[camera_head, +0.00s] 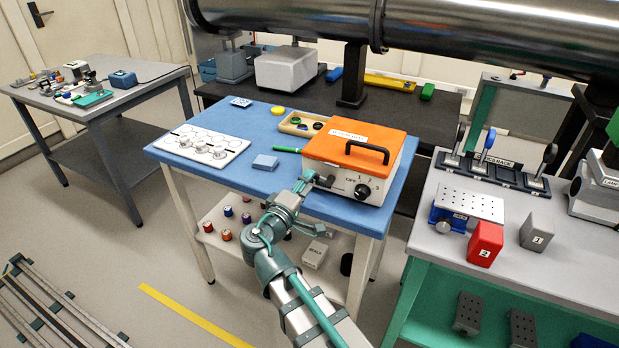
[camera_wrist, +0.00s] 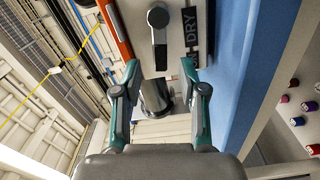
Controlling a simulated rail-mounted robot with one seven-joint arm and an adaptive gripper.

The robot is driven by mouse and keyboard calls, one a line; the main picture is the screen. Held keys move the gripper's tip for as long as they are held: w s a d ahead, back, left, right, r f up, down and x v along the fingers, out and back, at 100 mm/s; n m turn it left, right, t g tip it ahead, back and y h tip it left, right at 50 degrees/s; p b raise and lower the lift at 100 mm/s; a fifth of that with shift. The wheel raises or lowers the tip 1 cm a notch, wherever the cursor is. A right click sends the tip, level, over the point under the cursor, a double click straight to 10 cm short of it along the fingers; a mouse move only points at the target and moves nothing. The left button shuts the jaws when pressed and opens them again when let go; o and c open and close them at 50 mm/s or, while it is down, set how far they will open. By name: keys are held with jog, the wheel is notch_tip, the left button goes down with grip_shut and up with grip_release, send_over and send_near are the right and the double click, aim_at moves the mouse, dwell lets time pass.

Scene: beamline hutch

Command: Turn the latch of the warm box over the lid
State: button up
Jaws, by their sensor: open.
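The warm box (camera_head: 338,172) is a cream box with an orange lid (camera_head: 372,136), which is shut and has a black handle. It stands on the blue table. The latch (camera_wrist: 160,52) shows in the wrist view as a dark bar with a round end on the front face, beside the lid edge and not across it. My gripper (camera_head: 311,181) is open at the front left of the box. In the wrist view its fingertips (camera_wrist: 159,72) are apart near the bar's end, and a grey cylinder (camera_wrist: 154,96) shows between the fingers. I cannot tell whether they touch.
A black dial (camera_head: 362,191) is on the box front, right of my gripper. A large steel pipe (camera_head: 290,20) crosses above the rear bench.

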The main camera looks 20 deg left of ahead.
jog(key=shift+w+d, duration=0.15)
jog(key=shift+w, duration=1.05)
grip_shut()
